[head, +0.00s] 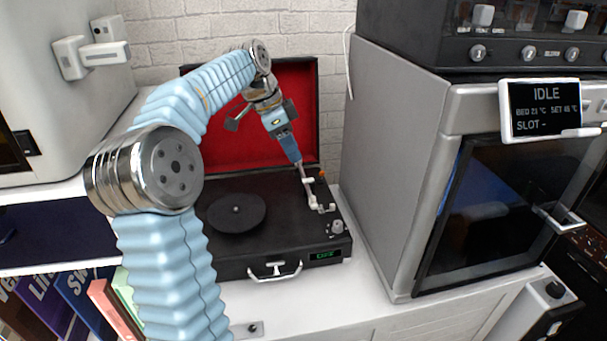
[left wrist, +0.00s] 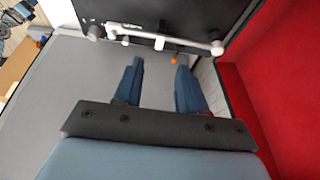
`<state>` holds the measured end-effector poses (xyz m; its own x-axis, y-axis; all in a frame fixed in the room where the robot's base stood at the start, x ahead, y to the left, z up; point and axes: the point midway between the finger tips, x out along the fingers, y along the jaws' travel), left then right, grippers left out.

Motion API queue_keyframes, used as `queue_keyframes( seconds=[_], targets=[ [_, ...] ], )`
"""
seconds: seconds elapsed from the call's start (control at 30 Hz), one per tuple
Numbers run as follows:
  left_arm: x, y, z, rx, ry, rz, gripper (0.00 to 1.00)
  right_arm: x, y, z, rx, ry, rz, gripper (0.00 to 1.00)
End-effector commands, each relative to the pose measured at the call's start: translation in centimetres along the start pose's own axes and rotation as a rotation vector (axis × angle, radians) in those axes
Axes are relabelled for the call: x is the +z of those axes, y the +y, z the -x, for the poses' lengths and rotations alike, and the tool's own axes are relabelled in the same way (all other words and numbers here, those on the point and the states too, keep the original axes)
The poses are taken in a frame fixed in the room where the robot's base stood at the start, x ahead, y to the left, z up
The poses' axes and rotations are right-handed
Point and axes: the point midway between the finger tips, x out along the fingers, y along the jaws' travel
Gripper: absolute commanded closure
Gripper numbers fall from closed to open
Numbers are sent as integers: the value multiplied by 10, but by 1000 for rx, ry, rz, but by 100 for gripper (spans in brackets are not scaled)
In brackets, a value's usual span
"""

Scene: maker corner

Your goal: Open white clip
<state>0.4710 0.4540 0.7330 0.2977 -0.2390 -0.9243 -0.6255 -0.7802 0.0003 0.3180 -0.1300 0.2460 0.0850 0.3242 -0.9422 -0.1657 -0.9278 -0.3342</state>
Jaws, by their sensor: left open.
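A black record player (head: 280,264) stands open on the white counter, its red-lined lid up behind it. A white tonearm (head: 314,199) lies along its right side, and it also shows across the top of the left wrist view (left wrist: 190,41). The small white clip (head: 308,181) sits partway along the tonearm; in the left wrist view the clip (left wrist: 159,43) is just beyond the fingertips, roughly between them. My left gripper (head: 298,163) points down at the tonearm's far end. Its two blue fingers (left wrist: 160,63) are apart with nothing between them. Whether a finger touches the tonearm cannot be told.
The red lid (head: 225,115) stands close behind my left gripper. A tall grey machine (head: 390,150) with a dark glass door rises just right of the player. The counter strip (head: 380,318) in front is mostly clear.

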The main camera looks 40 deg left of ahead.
Motion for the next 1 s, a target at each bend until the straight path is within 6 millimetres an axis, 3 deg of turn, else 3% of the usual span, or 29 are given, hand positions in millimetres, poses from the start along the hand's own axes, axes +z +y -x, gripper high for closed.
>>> queue_keyframes(
  seconds=[0.1,0.33,0.77,1.0],
  targets=[
    [1,1,-31,3,-1,0,60,0,3,-8,0,0,-1,58],
    [0,0,-69,2,0,1,60,0,4,-14,-2,-2,0,58],
    [0,0,-80,-1,1,1,60,1,4,-15,-3,-3,0,58],
    [0,0,-80,-1,1,1,95,1,4,-15,-3,-3,0,58]
  ],
)
